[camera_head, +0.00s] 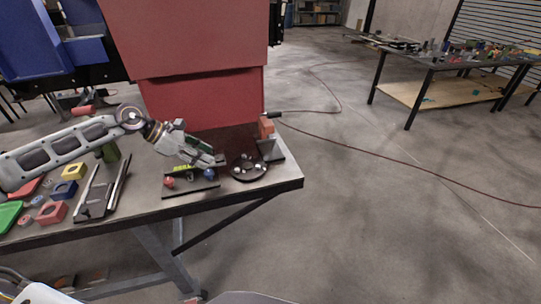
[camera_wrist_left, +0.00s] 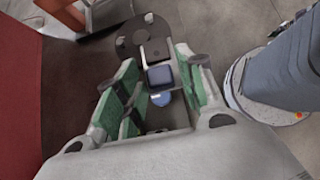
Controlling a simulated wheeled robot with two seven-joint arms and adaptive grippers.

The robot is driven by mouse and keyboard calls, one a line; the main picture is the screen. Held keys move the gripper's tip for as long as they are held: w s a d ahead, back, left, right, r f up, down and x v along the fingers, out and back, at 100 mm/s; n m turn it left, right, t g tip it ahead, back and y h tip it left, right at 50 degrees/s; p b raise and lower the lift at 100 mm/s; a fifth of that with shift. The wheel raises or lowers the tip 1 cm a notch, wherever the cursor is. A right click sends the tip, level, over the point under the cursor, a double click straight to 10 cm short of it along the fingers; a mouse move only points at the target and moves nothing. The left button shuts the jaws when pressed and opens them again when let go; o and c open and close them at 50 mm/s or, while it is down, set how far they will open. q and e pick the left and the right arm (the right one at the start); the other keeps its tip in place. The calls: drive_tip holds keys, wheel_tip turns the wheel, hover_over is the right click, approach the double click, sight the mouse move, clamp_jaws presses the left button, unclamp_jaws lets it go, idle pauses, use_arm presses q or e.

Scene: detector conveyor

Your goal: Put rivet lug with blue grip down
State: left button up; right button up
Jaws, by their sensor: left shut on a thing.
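My left gripper (camera_head: 216,161) reaches in from the left over the right part of the table. In the left wrist view its green-padded fingers (camera_wrist_left: 155,78) are shut on the rivet lug with blue grip (camera_wrist_left: 160,76), a small dark piece with a blue part between the pads. A dark round plate (camera_wrist_left: 133,38) with small round pieces lies beyond the fingertips. It also shows in the head view (camera_head: 236,172), just right of the gripper. I cannot tell whether the lug touches the plate. The lug is too small to make out in the head view. My right gripper is not in view.
A dark stand with red and yellow-green parts (camera_head: 190,190) sits left of the plate. An orange block on a grey bracket (camera_head: 267,130) stands behind it at the table (camera_head: 140,206) edge. A large red bin (camera_head: 200,100) rises close behind. Coloured blocks (camera_head: 52,213) lie at the left.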

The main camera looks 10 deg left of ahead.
sight(210, 166)
use_arm(q)
drive_tip(key=shift+s+d, duration=0.2)
drive_tip(key=shift+w+d+f, duration=0.1)
drive_tip(key=shift+d+f, duration=0.25)
drive_tip(key=shift+d, duration=0.1)
drive_tip(key=shift+s+d+f, duration=0.3)
drive_tip(key=shift+s+d, duration=0.05)
drive_tip(key=shift+d, duration=0.3)
drive_tip(key=s+d+f, duration=0.2)
drive_tip(key=d, duration=0.3)
drive_tip(key=s+d+f, duration=0.2)
drive_tip(key=d, duration=0.4)
drive_tip(key=shift+s+d+n+t+y, duration=0.15)
drive_tip(key=shift+n+t+y, duration=0.15)
drive_tip(key=shift+n, duration=0.2)
